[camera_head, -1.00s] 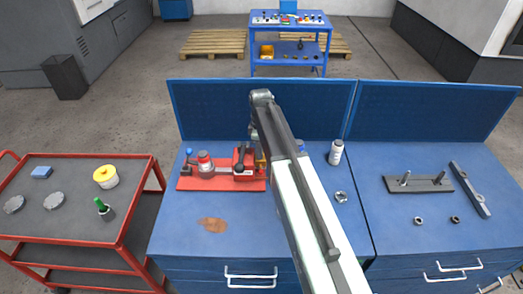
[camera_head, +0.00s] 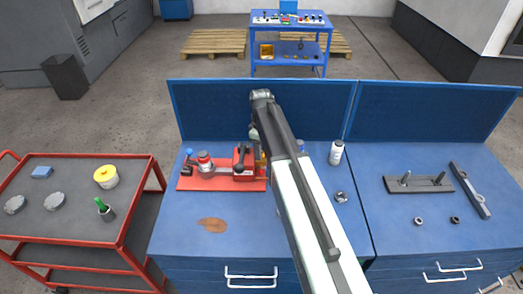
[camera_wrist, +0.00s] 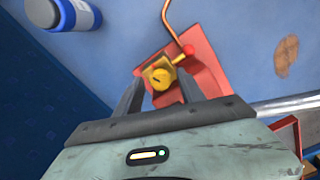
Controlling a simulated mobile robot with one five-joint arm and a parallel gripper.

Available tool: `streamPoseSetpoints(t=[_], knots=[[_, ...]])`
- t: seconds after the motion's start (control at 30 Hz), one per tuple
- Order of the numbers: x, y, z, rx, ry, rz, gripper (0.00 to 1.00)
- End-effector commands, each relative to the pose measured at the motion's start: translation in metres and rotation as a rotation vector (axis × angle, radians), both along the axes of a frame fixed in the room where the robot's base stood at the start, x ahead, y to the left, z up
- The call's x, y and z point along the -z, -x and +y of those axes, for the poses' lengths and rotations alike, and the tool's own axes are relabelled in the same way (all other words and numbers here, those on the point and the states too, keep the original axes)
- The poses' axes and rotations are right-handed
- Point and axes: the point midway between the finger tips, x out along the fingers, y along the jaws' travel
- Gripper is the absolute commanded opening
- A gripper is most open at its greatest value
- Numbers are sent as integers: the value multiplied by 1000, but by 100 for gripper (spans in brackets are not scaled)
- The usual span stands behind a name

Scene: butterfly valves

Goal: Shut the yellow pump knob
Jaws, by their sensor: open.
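The yellow pump knob (camera_wrist: 162,77) shows in the wrist view as a yellow body with a slotted round face. A short yellow arm with an orange-red ball end (camera_wrist: 188,50) points to its upper right. It sits on a red base plate (camera_wrist: 205,70). My gripper (camera_wrist: 161,80) is open, with one finger on each side of the yellow body; I cannot tell whether they touch it. In the head view a sliver of the yellow part (camera_head: 261,158) shows at the right end of the red base (camera_head: 222,184), partly hidden by my arm.
A copper pipe (camera_wrist: 168,18) rises near the knob. In the head view, a black-handled lever (camera_head: 240,160) and a red-topped part (camera_head: 204,160) stand left of the knob. A white bottle (camera_head: 336,153) stands right of my arm.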

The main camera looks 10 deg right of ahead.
Motion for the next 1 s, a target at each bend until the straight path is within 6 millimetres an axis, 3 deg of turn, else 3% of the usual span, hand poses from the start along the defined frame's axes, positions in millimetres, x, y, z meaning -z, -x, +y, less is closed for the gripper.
streamPoseSetpoints(t=[0.5,1.0], knots=[[-76,0,0,1,-2,0,49],[-78,0,-1,-27,-2,-1,49]])
